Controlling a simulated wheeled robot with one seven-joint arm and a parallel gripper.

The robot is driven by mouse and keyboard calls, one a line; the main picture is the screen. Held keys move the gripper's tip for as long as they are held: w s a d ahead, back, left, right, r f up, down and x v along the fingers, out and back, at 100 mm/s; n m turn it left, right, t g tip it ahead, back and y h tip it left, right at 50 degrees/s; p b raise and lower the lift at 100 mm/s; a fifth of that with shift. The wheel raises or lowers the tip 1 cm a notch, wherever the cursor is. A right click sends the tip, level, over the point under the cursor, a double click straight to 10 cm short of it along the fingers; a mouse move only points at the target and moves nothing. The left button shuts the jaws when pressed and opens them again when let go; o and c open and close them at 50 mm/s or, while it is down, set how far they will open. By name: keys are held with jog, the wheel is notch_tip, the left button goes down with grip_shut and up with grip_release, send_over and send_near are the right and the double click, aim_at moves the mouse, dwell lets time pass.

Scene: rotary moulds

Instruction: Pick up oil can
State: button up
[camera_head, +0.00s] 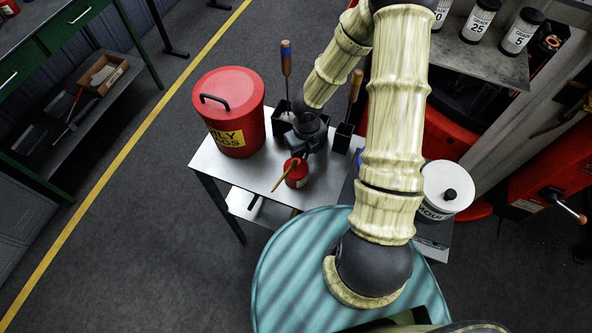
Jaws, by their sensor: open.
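The oil can (296,176) is small and red, with a brass-coloured spout pointing down and left. It stands near the front of a small metal table (236,174). My gripper (303,150) is dark and comes down from above, right at the top of the can. It is open. The gripper and wrist hide the can's upper part, and I cannot tell whether the fingers touch it or are around it.
A large red lidded bin (232,112) stands on the table to the left. Dark holders with wooden-handled tools (286,65) stand close behind the gripper. A white lidded container (446,188) is to the right. A shelf with several jars (479,20) is at upper right.

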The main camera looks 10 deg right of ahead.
grip_shut()
jog(key=shift+r, duration=0.15)
dwell(0.4)
notch_tip(320, 180, up, 28)
jog(key=p, duration=0.7)
jog(key=shift+p, duration=0.35)
